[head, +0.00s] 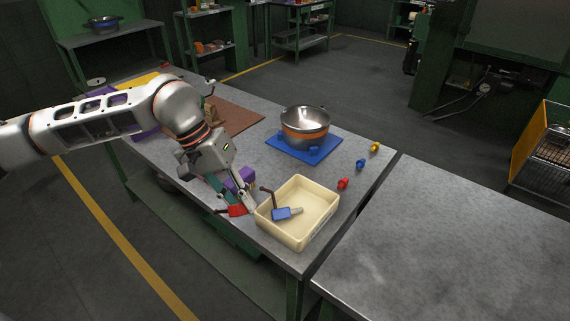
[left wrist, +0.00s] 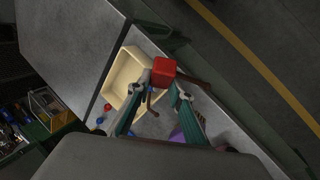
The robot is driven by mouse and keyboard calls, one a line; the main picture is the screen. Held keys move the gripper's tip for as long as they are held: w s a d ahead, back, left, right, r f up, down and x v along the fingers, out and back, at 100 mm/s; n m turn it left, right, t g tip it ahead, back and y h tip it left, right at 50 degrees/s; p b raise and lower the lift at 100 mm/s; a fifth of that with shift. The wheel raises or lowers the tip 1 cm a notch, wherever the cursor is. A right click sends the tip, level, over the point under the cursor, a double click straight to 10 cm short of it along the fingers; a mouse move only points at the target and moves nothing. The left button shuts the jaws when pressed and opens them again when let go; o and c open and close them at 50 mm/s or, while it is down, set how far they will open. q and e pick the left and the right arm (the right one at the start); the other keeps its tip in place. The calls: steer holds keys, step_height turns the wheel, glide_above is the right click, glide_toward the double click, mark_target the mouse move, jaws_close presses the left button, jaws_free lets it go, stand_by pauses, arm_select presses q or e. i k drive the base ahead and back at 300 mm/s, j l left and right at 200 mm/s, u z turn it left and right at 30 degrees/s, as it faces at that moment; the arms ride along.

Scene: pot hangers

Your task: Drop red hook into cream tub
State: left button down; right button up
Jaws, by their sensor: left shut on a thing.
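The red hook (head: 237,210) is between the fingers of my left gripper (head: 243,203), just left of the cream tub. In the left wrist view the gripper (left wrist: 164,86) is shut on its red block (left wrist: 163,69), and a dark reddish bar extends to the right of it. The cream tub (head: 318,228) stands at the table's front corner and also shows in the left wrist view (left wrist: 119,68). A blue hook (head: 284,214) with a dark bar lies in the tub. The hook's exact height above the table is hard to tell. My right gripper is out of view.
A purple piece (head: 241,178) stands on the table close behind the gripper. A metal pot (head: 305,125) sits on a blue mat (head: 280,148) behind the tub. Small red (head: 344,183), blue (head: 361,164) and yellow (head: 375,147) pieces lie along the right edge.

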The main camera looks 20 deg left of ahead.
mark_target(317, 213)
steer(key=z, duration=0.95)
steer(key=j+z, duration=0.1)
steer(key=j, duration=0.4)
steer(key=k+j+z, duration=0.15)
steer(key=j, duration=0.3)
